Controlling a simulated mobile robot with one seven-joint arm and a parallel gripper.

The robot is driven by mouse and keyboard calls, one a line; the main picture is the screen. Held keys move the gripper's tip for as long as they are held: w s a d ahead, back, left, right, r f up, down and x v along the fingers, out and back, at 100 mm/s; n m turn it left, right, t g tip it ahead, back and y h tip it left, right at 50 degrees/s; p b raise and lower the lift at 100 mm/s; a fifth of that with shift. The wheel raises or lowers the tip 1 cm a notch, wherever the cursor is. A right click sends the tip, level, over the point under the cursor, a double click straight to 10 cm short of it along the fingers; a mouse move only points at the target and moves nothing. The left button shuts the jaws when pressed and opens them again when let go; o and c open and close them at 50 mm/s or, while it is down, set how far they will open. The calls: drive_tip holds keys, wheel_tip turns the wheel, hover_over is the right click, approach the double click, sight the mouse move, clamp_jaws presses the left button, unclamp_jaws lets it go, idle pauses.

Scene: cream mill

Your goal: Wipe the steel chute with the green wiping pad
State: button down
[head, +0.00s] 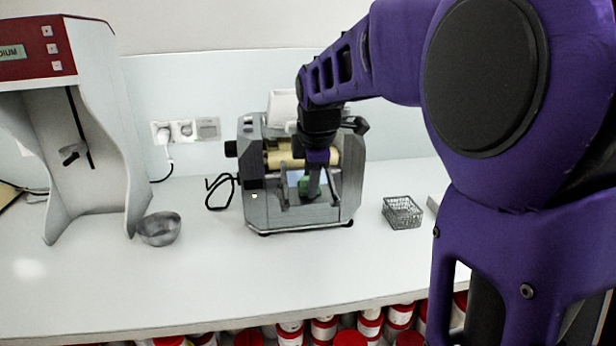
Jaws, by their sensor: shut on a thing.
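The steel chute (325,210) is the sloping plate at the front of a grey mill (258,211) with pale rollers (281,159), standing on the white counter. My gripper (311,188) points down into the mill's front opening, over the chute. It is shut on the green wiping pad (306,191), of which only a small green patch shows. My wrist hides the middle of the mill and part of the chute. I cannot tell whether the pad touches the chute.
A metal bowl (159,229) stands left of the mill, by a white and red machine (96,120). A wire basket (402,212) stands to the right. A black cable (220,190) lies left of the mill. The front counter (240,285) is clear. Red-lidded tubs (350,338) sit below its edge.

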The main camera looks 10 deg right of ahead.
drive_tip(key=shift+s+f, duration=0.35)
drive_tip(key=shift+s, duration=0.25)
drive_tip(key=w+r+p, duration=0.1)
drive_tip(key=w+p, duration=0.1)
drive_tip(key=shift+w+r+p, duration=0.3)
drive_tip(key=shift+w+r, duration=0.05)
drive_tip(key=shift+w+r+p, duration=0.15)
drive_tip(key=shift+w+p, duration=0.2)
drive_tip(key=shift+w, duration=0.3)
drive_tip(key=shift+s+f+b, duration=0.6)
drive_tip(key=shift+s+b, duration=0.2)
drive_tip(key=shift+b, duration=0.05)
drive_tip(key=shift+s+f+b, duration=0.25)
drive_tip(key=shift+s+b, duration=0.1)
drive_tip(key=shift+s, duration=0.25)
drive_tip(key=shift+s+f+b, duration=0.2)
drive_tip(key=shift+s+b, duration=0.1)
drive_tip(key=shift+s, duration=0.3)
wheel_tip(320, 180, up, 8)
drive_tip(key=s+p, duration=0.1)
drive_tip(key=p, duration=0.5)
